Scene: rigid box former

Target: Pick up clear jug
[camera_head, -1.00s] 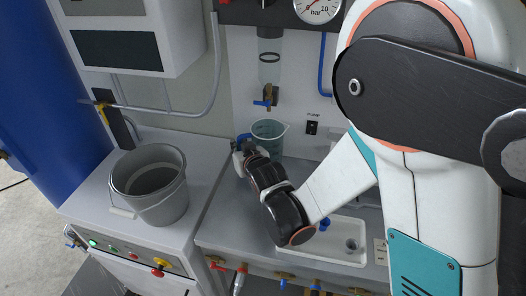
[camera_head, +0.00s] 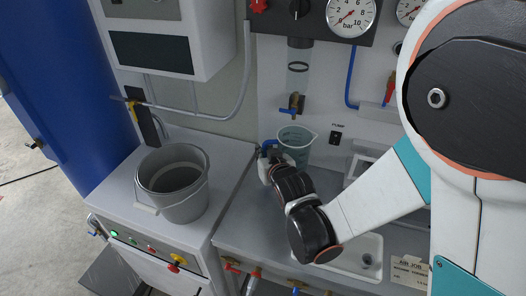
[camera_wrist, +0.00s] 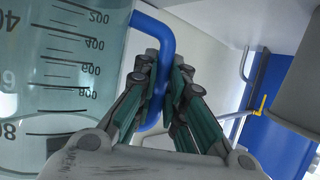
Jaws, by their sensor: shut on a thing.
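The clear jug (camera_head: 296,142) is a see-through, teal-tinted measuring vessel on the grey counter, below a small tap. My gripper (camera_wrist: 162,88) is shut on the blue handle. In the head view my gripper (camera_head: 266,150) is at the jug's left side, and its wrist partly hides the jug's lower part. I cannot tell whether the jug's base touches the counter.
A grey bucket (camera_head: 173,183) stands on the left counter. A tap with a blue lever (camera_head: 292,104) hangs above the jug. Pressure gauges (camera_head: 351,14) and a blue pipe are on the back panel.

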